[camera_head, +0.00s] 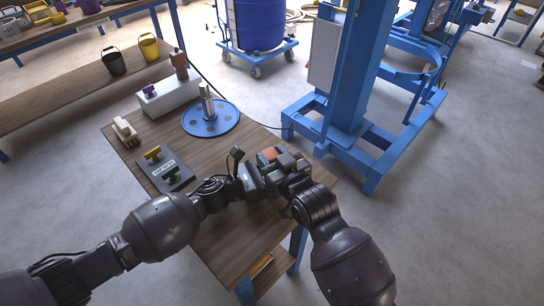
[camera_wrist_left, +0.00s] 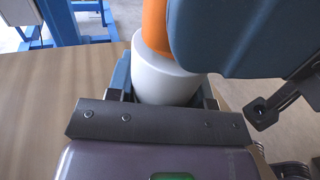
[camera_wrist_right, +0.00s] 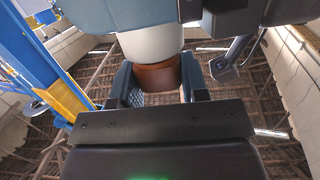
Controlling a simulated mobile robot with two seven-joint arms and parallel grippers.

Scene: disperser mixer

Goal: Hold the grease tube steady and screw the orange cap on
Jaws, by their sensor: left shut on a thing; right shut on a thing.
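The white grease tube (camera_wrist_left: 163,78) stands between the fingers of my left gripper (camera_wrist_left: 165,92), which is shut on it. The orange cap (camera_wrist_left: 155,28) is directly above the tube's end, in line with it; the joint between them is partly hidden, so I cannot tell how far on it sits. My right gripper (camera_wrist_right: 157,88) is shut on the orange cap, which looks brownish in the right wrist view (camera_wrist_right: 157,76). In the head view the two grippers meet over the table's near right part, with a bit of orange (camera_head: 270,153) between them.
The wooden table (camera_head: 228,240) holds a blue round plate (camera_head: 222,124), a white box (camera_head: 170,97), a dark board with yellow and green handled pieces (camera_head: 172,175) and a beige item (camera_head: 125,132). A blue machine frame (camera_head: 352,150) stands beyond the right edge. The near table surface is clear.

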